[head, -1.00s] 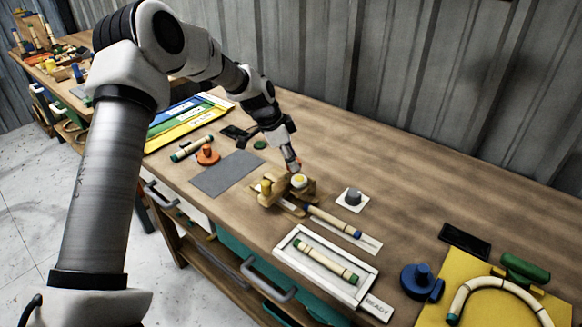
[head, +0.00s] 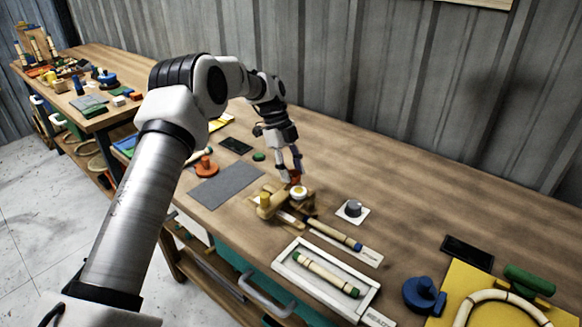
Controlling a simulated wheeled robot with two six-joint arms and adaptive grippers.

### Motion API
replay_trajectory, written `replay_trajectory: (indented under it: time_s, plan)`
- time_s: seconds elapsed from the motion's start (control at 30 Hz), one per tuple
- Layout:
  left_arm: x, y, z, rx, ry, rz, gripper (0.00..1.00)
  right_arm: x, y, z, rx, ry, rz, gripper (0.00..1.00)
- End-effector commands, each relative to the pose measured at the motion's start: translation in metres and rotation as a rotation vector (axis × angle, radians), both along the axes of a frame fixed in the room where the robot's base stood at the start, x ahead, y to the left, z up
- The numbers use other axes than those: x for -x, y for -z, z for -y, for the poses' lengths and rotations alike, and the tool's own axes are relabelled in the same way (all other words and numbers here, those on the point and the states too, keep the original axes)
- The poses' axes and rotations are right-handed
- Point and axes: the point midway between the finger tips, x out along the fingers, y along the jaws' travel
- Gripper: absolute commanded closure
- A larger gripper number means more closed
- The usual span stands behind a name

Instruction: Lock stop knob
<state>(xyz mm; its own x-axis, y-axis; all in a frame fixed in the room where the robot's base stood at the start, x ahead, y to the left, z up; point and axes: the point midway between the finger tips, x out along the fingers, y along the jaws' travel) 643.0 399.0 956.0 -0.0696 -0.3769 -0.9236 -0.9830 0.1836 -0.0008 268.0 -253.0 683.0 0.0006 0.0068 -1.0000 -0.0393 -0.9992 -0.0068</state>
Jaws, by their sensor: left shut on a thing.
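A wooden fixture (head: 271,209) stands on the bench, with a yellow knob (head: 265,199) on its left and a white-and-yellow round cap (head: 298,192) on its right. My left gripper (head: 291,172) points down just behind the cap. It is shut on a small orange-red part (head: 295,178), probably the stop knob, at the back of the fixture. The fingers partly cover this part, so I cannot tell how it is turned. A rattan piece with a blue end (head: 335,235) lies at the fixture's right. My right gripper is not in view.
A grey knob on a white plate (head: 353,209) stands right of the fixture. A white tray (head: 287,264) with a green-ended rattan piece lies in front. A grey mat (head: 227,185) and orange piece (head: 204,167) lie left. A blue knob (head: 422,294) and yellow board (head: 465,295) are front right.

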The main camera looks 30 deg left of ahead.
Motion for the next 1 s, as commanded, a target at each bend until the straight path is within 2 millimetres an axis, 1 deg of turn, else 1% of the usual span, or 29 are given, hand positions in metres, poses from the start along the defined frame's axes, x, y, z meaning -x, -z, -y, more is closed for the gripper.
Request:
replay_trajectory:
  time_s: [0.2,0.4,0.6,1.0]
  plan:
    - [0.001,0.002,0.001,0.002,0.160,-0.010,0.94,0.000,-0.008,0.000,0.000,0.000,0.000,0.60]
    - [0.001,0.003,0.001,0.002,0.253,-0.008,0.94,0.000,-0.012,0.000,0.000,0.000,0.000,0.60]
    - [0.001,0.003,0.001,0.003,0.297,-0.009,0.95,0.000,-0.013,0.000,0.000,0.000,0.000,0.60]
    - [0.001,0.003,0.001,0.002,0.304,-0.008,0.95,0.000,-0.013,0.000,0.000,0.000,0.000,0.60]
